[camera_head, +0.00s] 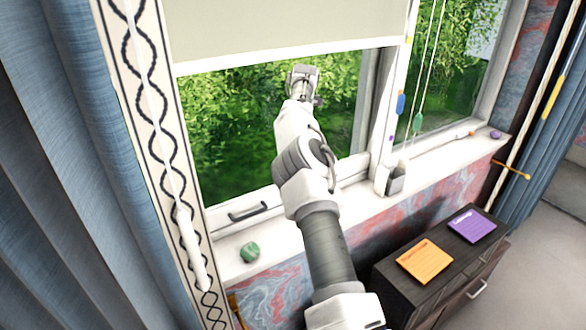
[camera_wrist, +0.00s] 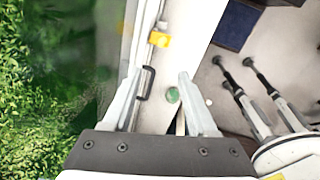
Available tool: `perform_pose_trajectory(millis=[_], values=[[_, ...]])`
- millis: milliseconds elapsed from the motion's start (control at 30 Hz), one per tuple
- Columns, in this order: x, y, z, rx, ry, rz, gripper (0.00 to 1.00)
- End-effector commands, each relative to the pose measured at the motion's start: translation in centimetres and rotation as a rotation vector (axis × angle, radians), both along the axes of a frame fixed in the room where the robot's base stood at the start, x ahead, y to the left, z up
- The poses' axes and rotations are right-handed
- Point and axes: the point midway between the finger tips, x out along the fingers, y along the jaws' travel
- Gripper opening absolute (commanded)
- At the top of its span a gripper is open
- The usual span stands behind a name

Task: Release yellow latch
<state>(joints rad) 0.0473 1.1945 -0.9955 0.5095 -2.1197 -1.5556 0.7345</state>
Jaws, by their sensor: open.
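In the wrist view, a small yellow piece that looks like the latch (camera_wrist: 159,40) sits on the white window frame, beyond my fingertips and just past a dark bar handle. I do not see it in the head view, where my arm covers part of the lower frame. My gripper (camera_wrist: 158,80) is open, with its two pale fingers apart and nothing between them. In the head view my gripper (camera_head: 302,74) is raised in front of the window pane, below the shade. It is apart from the yellow piece.
The bar handle (camera_head: 248,211) is on the lower frame. A green stone (camera_head: 250,252) lies on the sill to the left, a small grey box (camera_head: 392,180) to the right. Blind cords (camera_head: 426,70) hang at right. A dark cabinet (camera_head: 435,255) stands below; blue curtains flank the window.

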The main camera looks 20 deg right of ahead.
Motion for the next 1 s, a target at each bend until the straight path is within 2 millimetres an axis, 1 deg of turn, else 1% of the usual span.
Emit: perform_pose_trajectory(millis=[33, 200, 400, 633, 867, 1000], values=[[-0.2, -0.5, -0.9, 0.045, -0.017, -0.022, 0.58], [-0.7, -1.5, -2.6, 0.297, -0.134, -0.120, 0.58], [-1.2, -2.2, -3.4, 0.611, -0.309, -0.257, 0.58], [-2.1, -2.9, -4.0, 0.927, -0.511, -0.432, 0.58], [-3.9, -3.5, -5.2, 1.188, -0.681, -0.631, 0.58], [-5.4, -3.6, -6.6, 1.316, -0.762, -0.763, 0.58]])
